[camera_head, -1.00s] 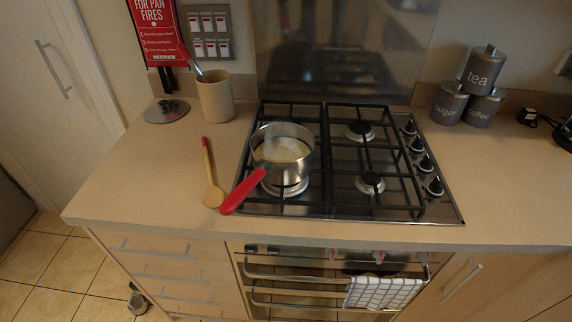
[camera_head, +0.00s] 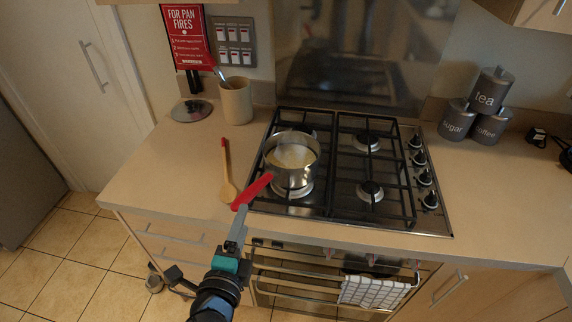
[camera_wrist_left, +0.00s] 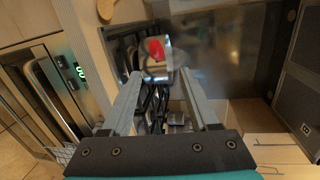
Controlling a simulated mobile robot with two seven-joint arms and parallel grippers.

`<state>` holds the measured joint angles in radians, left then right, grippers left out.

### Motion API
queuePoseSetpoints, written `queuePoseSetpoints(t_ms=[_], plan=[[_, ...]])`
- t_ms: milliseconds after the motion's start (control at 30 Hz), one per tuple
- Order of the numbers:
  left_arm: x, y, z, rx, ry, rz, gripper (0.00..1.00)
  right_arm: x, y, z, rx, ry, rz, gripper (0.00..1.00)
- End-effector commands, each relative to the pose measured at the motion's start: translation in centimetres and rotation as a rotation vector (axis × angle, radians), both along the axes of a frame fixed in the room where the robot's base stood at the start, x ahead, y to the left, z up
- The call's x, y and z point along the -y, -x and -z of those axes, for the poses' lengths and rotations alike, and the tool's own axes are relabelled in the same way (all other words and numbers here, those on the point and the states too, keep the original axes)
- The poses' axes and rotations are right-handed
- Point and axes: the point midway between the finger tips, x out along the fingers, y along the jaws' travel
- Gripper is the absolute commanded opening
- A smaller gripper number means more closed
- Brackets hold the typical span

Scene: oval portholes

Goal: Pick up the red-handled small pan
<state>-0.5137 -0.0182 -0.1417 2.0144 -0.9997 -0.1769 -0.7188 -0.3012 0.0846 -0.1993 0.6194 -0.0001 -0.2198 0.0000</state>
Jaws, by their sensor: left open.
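The small pan (camera_head: 291,165) is steel with pale contents and stands on the front left burner of the hob. Its red handle (camera_head: 252,190) points toward the front left, past the hob's edge. My left gripper (camera_head: 238,226) is just in front of the handle's end, below it in the picture. In the left wrist view the open jaws (camera_wrist_left: 160,92) show empty space between them. There the red handle (camera_wrist_left: 156,49) is seen end-on beyond the fingertips, with the pan's side (camera_wrist_left: 158,71) behind it. My right gripper does not show.
A wooden spoon (camera_head: 226,170) with a red tip lies left of the hob (camera_head: 395,222). A utensil pot (camera_head: 237,104) and a lid (camera_head: 191,111) stand farther back. Grey canisters (camera_head: 487,95) are at the right. An oven rail with a checked towel (camera_head: 372,291) lies below the counter's front edge.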

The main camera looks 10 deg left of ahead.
Motion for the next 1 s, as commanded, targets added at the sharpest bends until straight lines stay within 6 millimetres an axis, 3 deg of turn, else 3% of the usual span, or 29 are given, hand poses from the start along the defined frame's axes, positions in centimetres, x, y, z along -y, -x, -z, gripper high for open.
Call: queuePoseSetpoints(t_ms=[400,667,1000], plan=[[-0.1,-6.0,1.1,0.0,0.002,0.0,0.61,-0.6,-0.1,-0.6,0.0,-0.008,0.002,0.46],[-0.1,-7.2,1.4,-0.002,0.003,-0.001,0.61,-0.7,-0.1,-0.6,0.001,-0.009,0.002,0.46],[0.3,-11.2,2.2,-0.001,0.004,0.0,0.61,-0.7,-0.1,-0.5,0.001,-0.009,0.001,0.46]])
